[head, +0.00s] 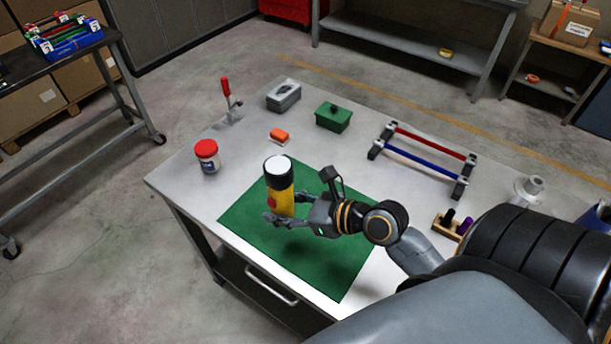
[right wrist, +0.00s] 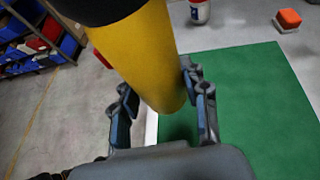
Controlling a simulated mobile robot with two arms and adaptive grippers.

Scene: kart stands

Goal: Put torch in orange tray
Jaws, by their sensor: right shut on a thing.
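A yellow torch (head: 282,199) with a black head and a white lens stands upright in my right gripper (head: 284,221), above the green mat. In the right wrist view the torch's yellow body (right wrist: 150,55) lies between the fingers of my right gripper (right wrist: 157,95), which is shut on it. The black head is cut off at the top of that view. My left gripper is not in view. I cannot make out an orange tray; a small orange block (head: 280,135) lies on the table.
The green mat (head: 335,275) lies bare on the grey table (head: 185,180). A red-lidded jar (head: 207,157), grey box (head: 284,96), green box (head: 333,118) and rack with red and blue bars (head: 425,160) stand around it. A cart with a blue tray (head: 75,45) is at far left.

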